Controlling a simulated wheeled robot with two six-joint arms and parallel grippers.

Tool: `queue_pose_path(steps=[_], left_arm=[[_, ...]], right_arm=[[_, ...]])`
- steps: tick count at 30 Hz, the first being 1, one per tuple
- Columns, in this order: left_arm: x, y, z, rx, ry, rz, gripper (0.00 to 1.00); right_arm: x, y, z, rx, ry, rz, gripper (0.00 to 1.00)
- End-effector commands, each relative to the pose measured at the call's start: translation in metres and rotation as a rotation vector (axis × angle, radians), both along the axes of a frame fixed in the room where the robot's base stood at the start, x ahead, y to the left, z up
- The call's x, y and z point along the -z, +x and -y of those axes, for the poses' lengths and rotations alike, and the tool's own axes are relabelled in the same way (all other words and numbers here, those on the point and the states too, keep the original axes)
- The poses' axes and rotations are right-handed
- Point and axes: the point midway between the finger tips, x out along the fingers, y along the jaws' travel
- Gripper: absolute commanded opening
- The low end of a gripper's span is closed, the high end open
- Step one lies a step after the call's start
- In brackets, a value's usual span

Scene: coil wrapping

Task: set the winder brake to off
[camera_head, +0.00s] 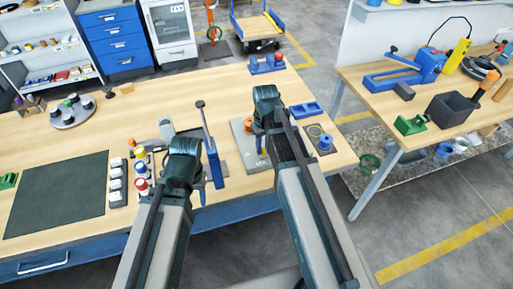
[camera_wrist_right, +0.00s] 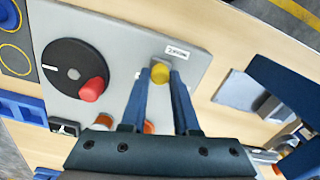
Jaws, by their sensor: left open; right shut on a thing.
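The winder's grey plate (camera_wrist_right: 205,62) carries a black dial (camera_wrist_right: 60,58) with a red knob (camera_wrist_right: 92,90), and a small yellow knob (camera_wrist_right: 160,73) beside a white label whose text I cannot read. My right gripper (camera_wrist_right: 160,80) has its two blue fingers on either side of the yellow knob, shut on it. In the head view the plate (camera_head: 240,127) lies mostly under my right gripper (camera_head: 267,97), which hides the knob. My left gripper (camera_head: 183,145) is over the table to the left; its fingertips are hidden. I cannot tell the brake's setting.
A blue stand with an upright lever (camera_head: 208,135) is close beside my left gripper. Several small jars (camera_head: 141,186) and a dark mat (camera_head: 60,195) lie farther left. A blue tray (camera_head: 306,110) sits right of the plate. A second workbench (camera_head: 350,78) stands at the right.

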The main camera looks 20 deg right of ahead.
Motion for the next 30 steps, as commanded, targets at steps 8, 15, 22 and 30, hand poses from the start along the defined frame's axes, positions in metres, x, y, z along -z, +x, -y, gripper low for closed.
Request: queue_pose_path(steps=[8, 15, 22, 30], left_arm=[[0.000, 0.000, 0.000, 0.000, 0.000, 0.000, 0.50], [0.000, 0.000, 0.000, 0.000, 0.000, 0.000, 0.50], [-0.001, 0.000, 0.000, 0.000, 0.000, 0.000, 0.50], [-0.017, 0.000, 0.000, 0.000, 0.000, 0.000, 0.50]], right_arm=[[0.000, 0.000, 0.006, 0.003, -0.013, 0.001, 0.36], [0.000, 0.000, 0.004, 0.002, -0.010, 0.001, 0.59], [-0.001, 0.000, 0.004, 0.002, -0.009, 0.000, 0.59], [-0.017, 0.000, 0.003, 0.002, -0.009, 0.001, 0.59]])
